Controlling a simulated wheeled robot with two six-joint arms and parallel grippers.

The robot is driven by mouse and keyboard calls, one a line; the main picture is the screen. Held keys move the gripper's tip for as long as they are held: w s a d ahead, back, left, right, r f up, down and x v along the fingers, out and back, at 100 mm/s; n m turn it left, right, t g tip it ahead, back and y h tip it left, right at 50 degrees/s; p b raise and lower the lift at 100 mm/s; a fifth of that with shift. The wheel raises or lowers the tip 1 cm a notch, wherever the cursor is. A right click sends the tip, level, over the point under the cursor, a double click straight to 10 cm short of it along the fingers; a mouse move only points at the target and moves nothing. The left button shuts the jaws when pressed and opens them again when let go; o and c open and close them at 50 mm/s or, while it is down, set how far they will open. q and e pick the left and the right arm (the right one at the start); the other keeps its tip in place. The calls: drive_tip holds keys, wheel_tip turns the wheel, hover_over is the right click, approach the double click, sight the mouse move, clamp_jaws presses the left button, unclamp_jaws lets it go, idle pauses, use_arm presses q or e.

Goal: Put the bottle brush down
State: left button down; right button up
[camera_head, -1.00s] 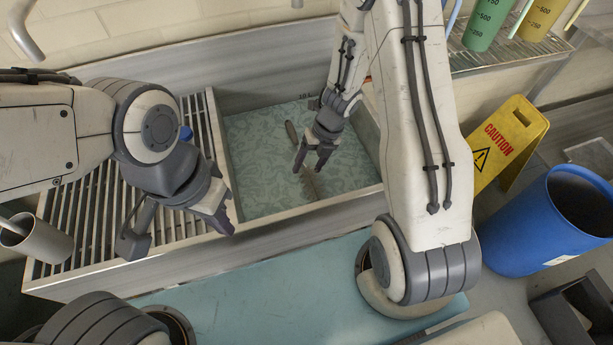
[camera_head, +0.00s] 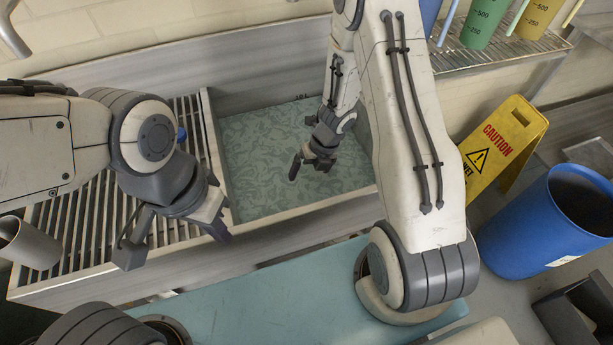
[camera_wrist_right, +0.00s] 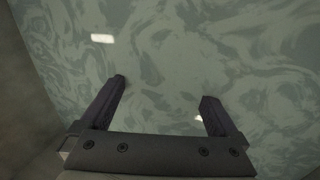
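My right gripper (camera_head: 309,167) reaches over the basin (camera_head: 300,212) of patterned blue-green liquid. In the right wrist view its two fingers (camera_wrist_right: 163,92) are spread apart, with only the liquid surface (camera_wrist_right: 165,50) between and beyond them. No bottle brush shows in either current view; whether it lies under the liquid or behind my arm cannot be told. My left gripper (camera_head: 221,222) hangs near the basin's front left corner, pointing down and right; its finger gap is not clear.
A slatted metal rack (camera_head: 75,225) adjoins the basin on the left, with a grey cup (camera_head: 38,247) at its end. A yellow caution sign (camera_head: 500,148) and a blue bin (camera_head: 545,225) stand to the right. Measuring jugs (camera_head: 490,25) stand on a back right shelf.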

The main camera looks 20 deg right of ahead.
drive_tip(key=p+v, duration=0.5)
drive_tip(key=v, duration=0.6)
drive_tip(key=w+a+r+m+t+h, duration=0.2)
drive_tip(key=a+r+m+t, duration=0.15)
drive_tip(key=r+m, duration=0.45)
drive_tip(key=w+a+r+m+t+h, duration=0.2)
drive_tip(key=w+a+r+m+t, duration=0.15)
drive_tip(key=r+m, duration=0.45)
drive_tip(key=s+a+r+m+g, duration=0.1)
drive_tip(key=s+m, duration=0.3)
drive_tip(key=s, duration=0.4)
drive_tip(key=s+a+r+m+g+y, duration=0.1)
drive_tip(key=s+a+m+g, duration=0.2)
drive_tip(key=s, duration=0.6)
drive_tip(key=s+a+r+m+g, duration=0.1)
drive_tip(key=s+a+m+g, duration=0.2)
drive_tip(key=s, duration=0.6)
drive_tip(key=shift+a+r+m, duration=0.2)
drive_tip(key=shift+a+m, duration=0.1)
drive_tip(key=shift+m, duration=0.8)
